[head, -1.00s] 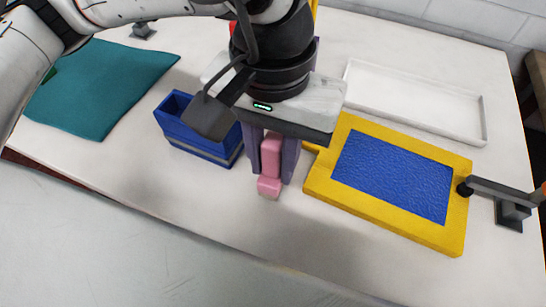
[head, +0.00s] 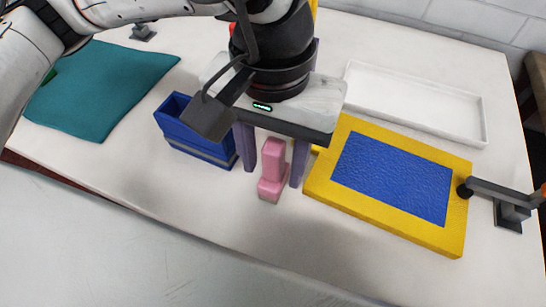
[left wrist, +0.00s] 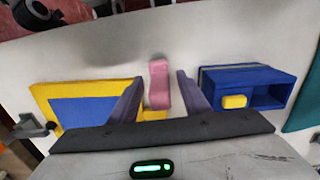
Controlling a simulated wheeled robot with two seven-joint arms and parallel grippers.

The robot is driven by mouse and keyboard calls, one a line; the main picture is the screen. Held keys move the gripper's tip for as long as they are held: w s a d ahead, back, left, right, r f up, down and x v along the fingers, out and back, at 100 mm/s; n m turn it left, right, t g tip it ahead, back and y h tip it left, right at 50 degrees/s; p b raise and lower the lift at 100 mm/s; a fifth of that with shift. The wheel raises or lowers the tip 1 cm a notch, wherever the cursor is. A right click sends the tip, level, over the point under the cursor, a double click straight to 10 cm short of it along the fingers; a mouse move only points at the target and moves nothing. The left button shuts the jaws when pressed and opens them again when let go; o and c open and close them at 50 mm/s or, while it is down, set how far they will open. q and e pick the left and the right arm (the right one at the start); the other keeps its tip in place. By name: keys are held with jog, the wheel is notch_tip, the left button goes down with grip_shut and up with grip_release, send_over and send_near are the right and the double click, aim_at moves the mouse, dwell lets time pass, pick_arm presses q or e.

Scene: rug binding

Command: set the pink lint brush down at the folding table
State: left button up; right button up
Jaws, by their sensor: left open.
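The pink lint brush (head: 272,172) rests on the white folding table (head: 215,205) near its front edge, between the blue bin and the yellow-framed panel. My left gripper (head: 272,170) is above and around it, with its two purple fingers spread. Gaps show between the fingers and the brush. In the left wrist view the brush (left wrist: 159,84) lies between the open fingers (left wrist: 158,95), touching neither as far as I can see. My right gripper is not in view.
A blue bin (head: 200,140) stands close left of the gripper. A yellow-framed blue panel (head: 320,190) lies close right, with a white tray (head: 415,105) behind it. A teal cloth (head: 100,85) lies at the left. The table's front strip is clear.

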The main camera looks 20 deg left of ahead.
pick_arm(q)
notch_tip(320, 180, up, 11)
jog(key=shift+r+p, duration=0.2)
jog(key=shift+p, duration=0.2)
dwell(1.3)
